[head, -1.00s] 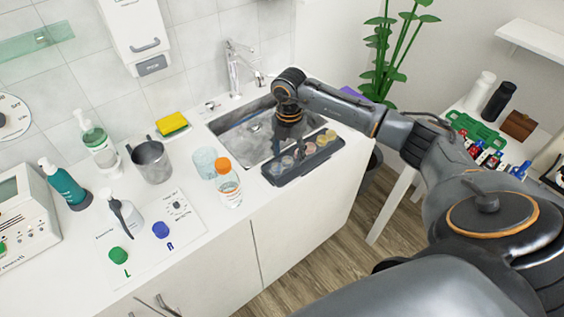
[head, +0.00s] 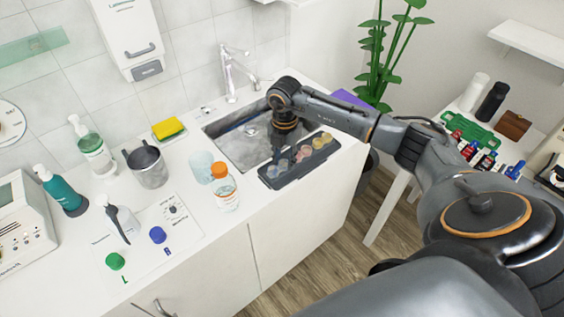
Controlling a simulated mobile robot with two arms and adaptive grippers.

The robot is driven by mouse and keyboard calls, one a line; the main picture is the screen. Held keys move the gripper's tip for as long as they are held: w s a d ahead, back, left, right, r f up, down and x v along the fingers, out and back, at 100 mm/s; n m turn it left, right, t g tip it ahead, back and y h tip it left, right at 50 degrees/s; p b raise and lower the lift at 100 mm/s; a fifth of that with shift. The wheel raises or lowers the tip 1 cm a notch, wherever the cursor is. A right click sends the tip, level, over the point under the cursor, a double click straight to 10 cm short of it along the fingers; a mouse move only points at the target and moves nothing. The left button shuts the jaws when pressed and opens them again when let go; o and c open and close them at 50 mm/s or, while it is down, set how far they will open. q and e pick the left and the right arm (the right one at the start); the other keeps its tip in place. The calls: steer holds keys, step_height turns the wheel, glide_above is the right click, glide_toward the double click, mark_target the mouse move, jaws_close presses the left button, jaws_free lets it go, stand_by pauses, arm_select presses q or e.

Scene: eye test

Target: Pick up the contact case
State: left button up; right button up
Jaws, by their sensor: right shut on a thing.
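A green cap (head: 115,261) and a blue cap (head: 158,235) sit apart on a white printed sheet (head: 188,224) at the front left of the counter. A long dark tray (head: 272,181) with several small round cups lies along the front edge of the sink. My right gripper (head: 280,151) points down at the tray's back edge, far to the right of the caps. It looks shut on the dark tray; its fingertips are small and partly hidden. My left gripper is not in view.
Pump bottles (head: 92,150) stand at the back left. A grey device (head: 22,225) stands at the left edge.

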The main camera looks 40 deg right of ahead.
steer(key=shift+w+r+b, duration=0.1)
steer(key=shift+r+b, duration=0.35)
steer(key=shift+r, duration=0.2)
steer(key=s+a+r+b, duration=0.1)
steer(key=s+r+b, duration=0.3)
steer(key=s+r, duration=0.7)
steer(key=s, duration=0.3)
steer(key=shift+a+r, duration=0.3)
steer(key=shift+a, duration=0.1)
